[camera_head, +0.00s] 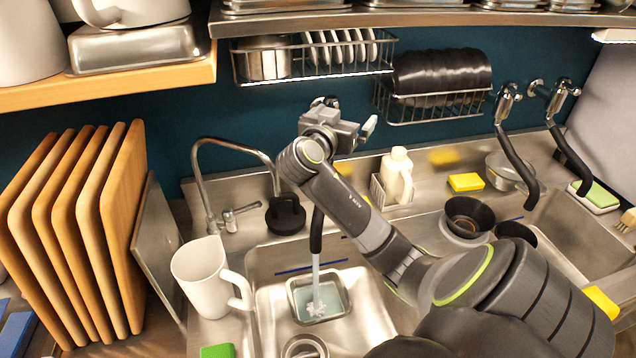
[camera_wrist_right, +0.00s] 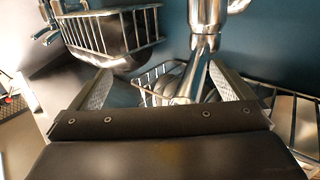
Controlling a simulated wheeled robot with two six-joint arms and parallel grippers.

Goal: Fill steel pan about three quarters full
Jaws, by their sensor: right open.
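The steel pan (camera_head: 291,302) is a small square vessel in the left sink basin. Water (camera_head: 315,275) runs from a black spout (camera_head: 316,235) into it. Bluish, foaming water shows inside; its exact level is hard to judge. My right gripper (camera_head: 345,128) is at the tap by the back wall and partly covers it in the head view. In the right wrist view, the chrome tap (camera_wrist_right: 207,40) stands between the spread fingers of my right gripper (camera_wrist_right: 163,88). The gripper is open, and I cannot tell whether a finger touches the tap. My left gripper is not in view.
A white pitcher (camera_head: 200,272) stands left of the basin. A thin curved faucet (camera_head: 203,180) and a black lidded item (camera_head: 286,215) are behind it. A white bottle (camera_head: 397,175) and yellow sponge (camera_head: 465,182) are on the back ledge. Racks hang above.

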